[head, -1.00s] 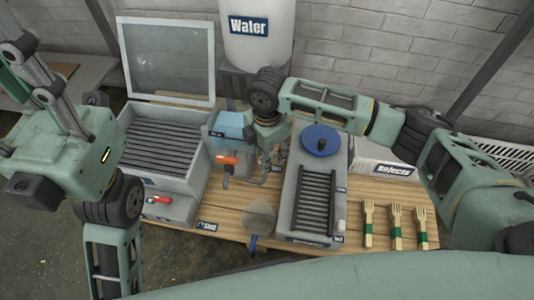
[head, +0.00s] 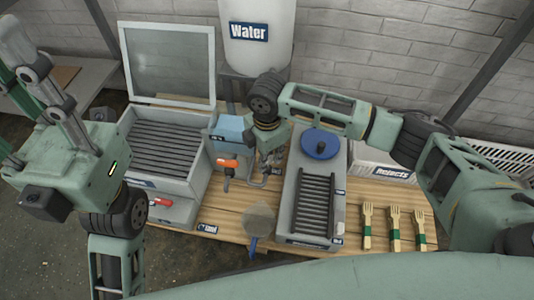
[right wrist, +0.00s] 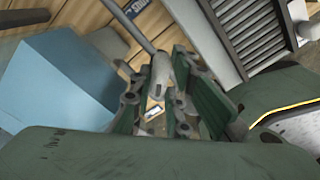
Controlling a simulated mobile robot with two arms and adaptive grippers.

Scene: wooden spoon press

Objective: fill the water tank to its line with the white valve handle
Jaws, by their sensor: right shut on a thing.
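A white tank labelled "Water" (head: 258,50) stands at the back centre; I cannot make out a fill line or water level on it. My right gripper (head: 268,165) is below and in front of it, between the blue box (head: 228,127) and the grey grooved unit (head: 297,205). In the right wrist view, its green-padded fingers (right wrist: 165,95) are shut around the pale rounded end of the valve handle (right wrist: 159,68), and a thin rod runs up-left from it. In the head view the handle is mostly hidden. My left gripper (head: 30,75) is raised at the left edge, partly cut off.
A grey ribbed box with an open glass lid (head: 168,62) is left. An orange-red lever (head: 228,162) sits close left of my right gripper.

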